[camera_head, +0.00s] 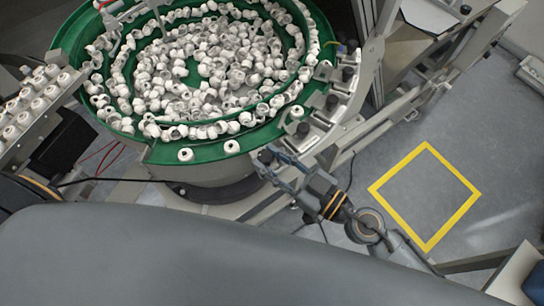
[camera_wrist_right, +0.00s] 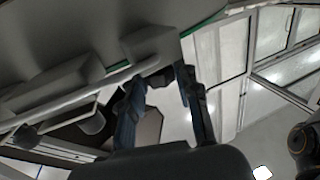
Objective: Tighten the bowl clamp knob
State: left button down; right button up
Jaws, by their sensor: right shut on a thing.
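The green feeder bowl (camera_head: 206,153) is full of white caps and has several black knobs along its right rim, such as one at the lower right (camera_head: 303,130). My right gripper (camera_head: 272,160) is at the bowl's lower right edge, below these knobs. In the right wrist view, my right gripper (camera_wrist_right: 161,80) has its two fingers on either side of a dark knob (camera_wrist_right: 159,79) under a grey bracket. It is shut on this knob, which the fingers partly hide. In the head view the held knob is hard to make out. My left gripper is not in view.
A rack of white caps (camera_head: 32,105) stands at the left. Metal frame rails (camera_head: 370,125) run close to the right of the bowl. A yellow square (camera_head: 425,145) marks clear floor further right. Two white caps (camera_head: 186,154) sit on the bowl's front ledge.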

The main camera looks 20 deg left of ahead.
jog(key=shift+s+a+r+m+t+h+p, duration=0.1)
jog(key=shift+m+t+h+p, duration=0.2)
jog(key=shift+m+t+p, duration=0.25)
jog(key=shift+s+r+m+t+h+p, duration=0.1)
jog(key=shift+m+t+h+p, duration=0.25)
jog(key=shift+t, duration=0.3)
jog(key=shift+f+m+t+h, duration=0.15)
jog(key=shift+m+t+h, duration=0.1)
jog(key=shift+m+t, duration=0.3)
jog(key=shift+f+m+t+h, duration=0.1)
jog(key=shift+m+t+h, duration=0.3)
jog(key=shift+t, duration=0.15)
jog(key=m+t+h+b, duration=0.1)
jog(key=h+b, duration=0.1)
jog(key=m+t+h+b, duration=0.1)
jog(key=m+t+b, duration=0.1)
jog(key=b, duration=0.1)
jog(key=m+t+h+b, duration=0.1)
jog(key=h+b, duration=0.1)
jog(key=b, duration=0.1)
jog(key=shift+s+a+f+h, duration=0.2)
jog(key=shift+a+h, duration=0.05)
jog(key=shift+h, duration=0.05)
jog(key=shift+r+m+t+h+b, duration=0.25)
jog(key=shift+m+t+h+b, duration=0.2)
jog(key=shift+b, duration=0.4)
jog(key=shift+r, duration=0.1)
jog(key=o, duration=1.1)
jog(key=shift+o, duration=0.2)
